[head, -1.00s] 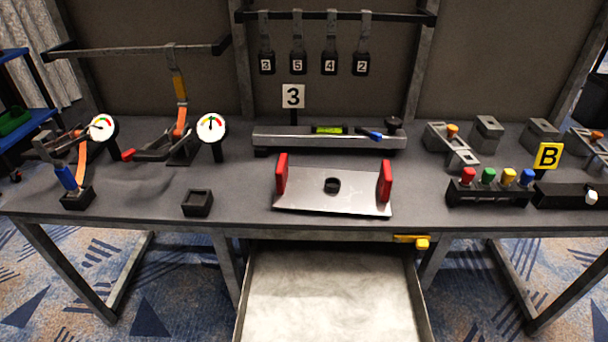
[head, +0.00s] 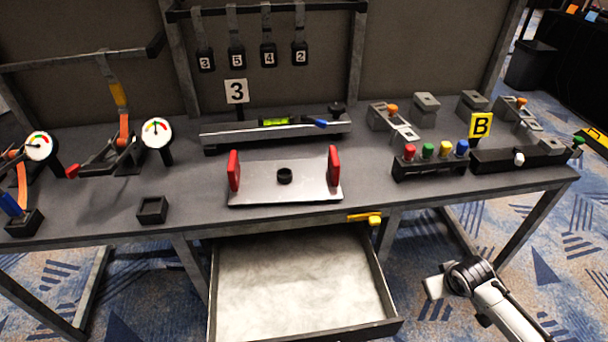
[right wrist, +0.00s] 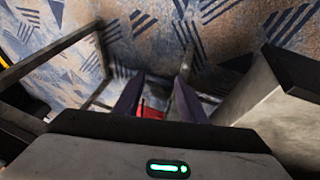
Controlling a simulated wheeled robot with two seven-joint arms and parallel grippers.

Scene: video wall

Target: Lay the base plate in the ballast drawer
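The base plate (head: 285,185) is a silver metal plate with a red upright handle at each end and a black ring in its middle. It lies flat on the bench near the front edge. The ballast drawer (head: 300,278) is pulled out below it; its pale floor is bare. My right arm reaches in at the lower right in the head view, right of the drawer and below the bench top, apart from the plate. In the right wrist view my right gripper (right wrist: 157,88) has its two fingers apart, with nothing held. My left gripper is not in view.
A yellow latch (head: 366,218) sits at the bench edge above the drawer. Behind the plate is a rail with a green level (head: 275,122). A row of coloured knobs (head: 436,152) stands right of the plate; a small black tray (head: 152,208) is on the left.

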